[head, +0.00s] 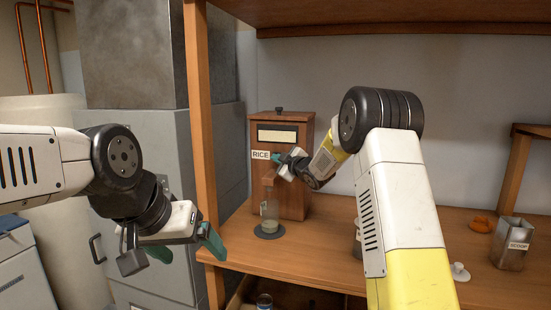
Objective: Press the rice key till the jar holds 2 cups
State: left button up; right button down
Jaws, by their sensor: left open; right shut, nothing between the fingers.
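The wooden dispenser (293,197) stands on the wooden shelf, with a dark window near its top and a RICE label (261,154) at its upper left. A clear jar (270,211) stands upright on a dark round pad (269,231) below the dispenser's spout, with a pale layer at its bottom. Marks on the jar are too small to read. My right gripper (277,159) is shut and empty, its tip just right of the RICE label. It hides the key there, so I cannot tell whether they touch.
A metal SCOOP bin (513,243), an orange item (481,223) and a small white item (460,271) are at the shelf's right. A metal container (357,240) is partly hidden by my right arm. A wooden post (205,130) stands between my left gripper and the dispenser.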

jog(key=shift+s, duration=0.1)
jog(key=shift+s+a, duration=0.2)
jog(key=shift+s, duration=0.45)
jog(key=shift+s+a, duration=0.25)
jog(key=shift+s, duration=0.55)
jog(key=shift+s+a, duration=0.3)
jog(key=shift+s, duration=0.5)
jog(key=shift+s+a, duration=0.25)
jog(key=shift+s, duration=0.55)
